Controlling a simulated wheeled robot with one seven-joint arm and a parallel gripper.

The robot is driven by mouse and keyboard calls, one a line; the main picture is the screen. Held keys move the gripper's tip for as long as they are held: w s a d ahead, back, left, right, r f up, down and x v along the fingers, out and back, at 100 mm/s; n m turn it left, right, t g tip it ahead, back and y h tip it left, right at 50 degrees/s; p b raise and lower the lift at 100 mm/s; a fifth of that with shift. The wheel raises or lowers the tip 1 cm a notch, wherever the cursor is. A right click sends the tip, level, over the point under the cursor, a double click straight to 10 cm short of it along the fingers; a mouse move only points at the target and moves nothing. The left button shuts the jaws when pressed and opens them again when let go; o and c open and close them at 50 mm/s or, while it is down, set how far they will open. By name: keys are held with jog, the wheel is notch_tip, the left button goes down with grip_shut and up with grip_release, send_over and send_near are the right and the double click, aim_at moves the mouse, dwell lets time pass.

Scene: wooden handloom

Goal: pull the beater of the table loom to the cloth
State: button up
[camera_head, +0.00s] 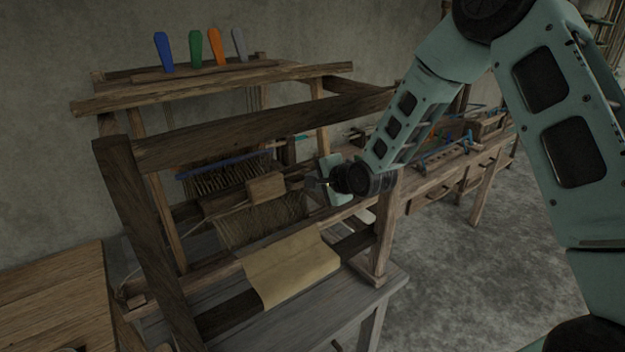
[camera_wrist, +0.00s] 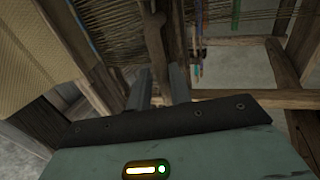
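The table loom's beater shows as a wooden bar with a block-shaped grip (camera_head: 265,187) at its middle, behind the cloth. The tan cloth (camera_head: 292,268) lies over the front beam, with bare warp threads between it and the beater. My gripper (camera_head: 308,183) is just right of the grip, at the beater's height. In the wrist view, my gripper's two fingers (camera_wrist: 159,78) stand apart, with a wooden piece (camera_wrist: 154,42) beyond and in line with the gap. I cannot tell whether they touch it. The cloth also shows at the left (camera_wrist: 30,50).
The loom's dark upper beam (camera_head: 260,125) and left post (camera_head: 145,235) frame the working space. Blue, green, orange and grey levers (camera_head: 195,48) stand on top. A workbench with tools (camera_head: 450,160) is behind on the right. A wooden table (camera_head: 55,300) is at left.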

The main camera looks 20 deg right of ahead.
jog(key=shift+r, duration=0.1)
dwell(0.4)
jog(key=b+v, duration=0.1)
jog(key=v, duration=1.6)
jog(key=shift+s+b, duration=0.15)
jog(key=shift+b, duration=0.15)
jog(key=shift+d, duration=0.1)
jog(key=s+a+f+n+g+h, duration=0.1)
jog(key=s+a+f+n+g, duration=0.3)
jog(key=s+a+n+g, duration=0.55)
jog(key=s+a+n+g+h, duration=0.1)
jog(key=s+a+n, duration=0.1)
jog(key=s+n, duration=0.4)
jog(key=s+a+n+g+h, duration=0.1)
jog(key=s+n, duration=0.5)
jog(key=s, duration=0.6)
jog(key=shift+s+a+r+n, duration=0.15)
jog(key=shift+a+r+n, duration=0.25)
jog(key=shift+a, duration=0.35)
